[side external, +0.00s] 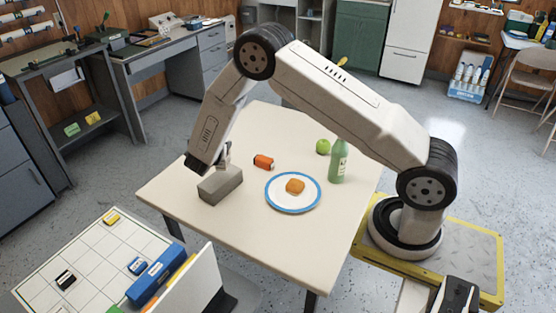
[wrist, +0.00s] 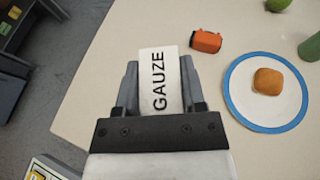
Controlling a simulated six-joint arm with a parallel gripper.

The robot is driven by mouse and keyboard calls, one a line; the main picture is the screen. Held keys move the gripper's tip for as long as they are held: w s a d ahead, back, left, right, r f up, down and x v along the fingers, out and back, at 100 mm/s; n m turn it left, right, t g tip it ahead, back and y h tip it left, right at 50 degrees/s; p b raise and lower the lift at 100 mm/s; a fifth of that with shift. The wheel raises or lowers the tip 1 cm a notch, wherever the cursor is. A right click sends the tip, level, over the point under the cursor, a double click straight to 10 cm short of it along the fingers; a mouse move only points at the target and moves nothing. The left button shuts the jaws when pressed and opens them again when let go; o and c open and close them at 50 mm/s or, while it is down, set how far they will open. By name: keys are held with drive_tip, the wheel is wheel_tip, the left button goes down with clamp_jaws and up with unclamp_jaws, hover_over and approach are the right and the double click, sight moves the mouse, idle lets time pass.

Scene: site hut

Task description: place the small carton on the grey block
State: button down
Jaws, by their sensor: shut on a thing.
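The small carton (wrist: 159,70) is white with the word GAUZE on it, and it sits between my fingers in the wrist view. My gripper (wrist: 160,95) is shut on it. In the side external view my gripper (side external: 223,160) is pointing down right over the grey block (side external: 221,188), at the left part of the table. The carton is hard to make out there, and I cannot tell whether it touches the block. The block does not show in the wrist view, where the gripper and carton cover the middle.
On the table (side external: 262,225) are an orange-red object (side external: 264,162), a blue-rimmed plate (side external: 292,207) with a brown item (side external: 295,186), a green apple (side external: 323,147) and a green bottle (side external: 338,162). The table's front middle is clear. A white gridded board (side external: 85,262) stands at lower left.

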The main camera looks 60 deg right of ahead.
drive_tip(key=shift+w+d+f, duration=0.15)
drive_tip(key=shift+w+f, duration=0.5)
drive_tip(key=shift+f, duration=0.15)
drive_tip(key=shift+w+d+f, duration=0.1)
drive_tip(key=shift+w+f, duration=0.5)
drive_tip(key=shift+f, duration=0.15)
drive_tip(key=shift+w+f, duration=0.15)
drive_tip(key=shift+f, duration=0.75)
drive_tip(key=shift+w+f, duration=0.1)
drive_tip(key=shift+f, duration=0.8)
drive_tip(key=shift+f, duration=0.15)
drive_tip(key=shift+c, duration=0.9)
unclamp_jaws()
drive_tip(key=shift+r, duration=0.2)
drive_tip(key=v, duration=1.2)
